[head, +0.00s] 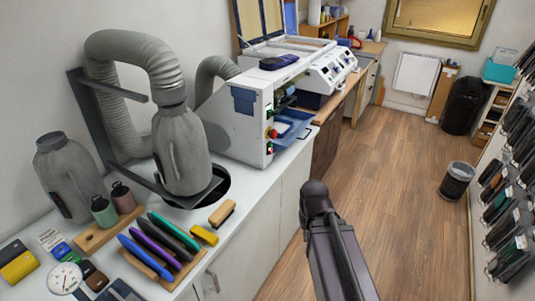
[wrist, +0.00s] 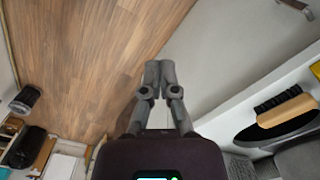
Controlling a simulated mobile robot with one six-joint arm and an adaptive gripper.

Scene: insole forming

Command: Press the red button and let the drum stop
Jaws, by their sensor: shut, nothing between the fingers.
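In the head view, a red button (head: 272,133) is on the front of the white machine (head: 236,130), near its right corner. A dark and blue rounded part (head: 287,90), possibly the drum, shows in the machine's open side; I cannot tell whether it is turning. In the wrist view, my gripper (wrist: 158,74) is shut and empty, its fingertips together over the floor beside the cabinet front. The red button is not in the wrist view. In the head view my arm is right of the counter, apart from the machine; its fingers are not visible there.
A blue tray (head: 294,127) juts from the machine's side. The counter (head: 225,225) holds a brush (head: 222,213), coloured tools and grey ducted bottles. The wooden floor (head: 400,180) is clear in the middle; a small bin (head: 457,180) and hanging racks stand at the right.

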